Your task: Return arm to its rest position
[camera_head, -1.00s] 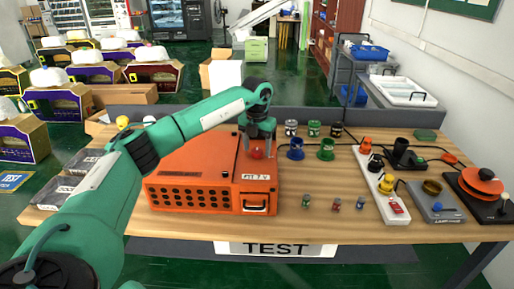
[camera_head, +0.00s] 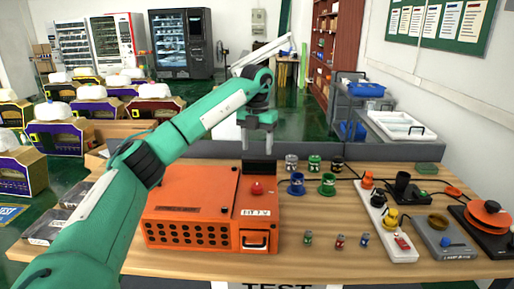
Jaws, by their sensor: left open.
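My left arm comes in from the lower left and reaches over the orange box. My left gripper (camera_head: 258,143) is open and empty, pointing down, above and behind the box's red button as seen here. The orange box (camera_head: 180,203) sits on the wooden table, with vent holes and a small handled drawer (camera_head: 254,240) in its front. The red button (camera_head: 257,188) stands uncovered on its top. My right gripper is not in view.
A white power strip (camera_head: 384,220) and devices fill the table's right side. The wood in front of the box is clear.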

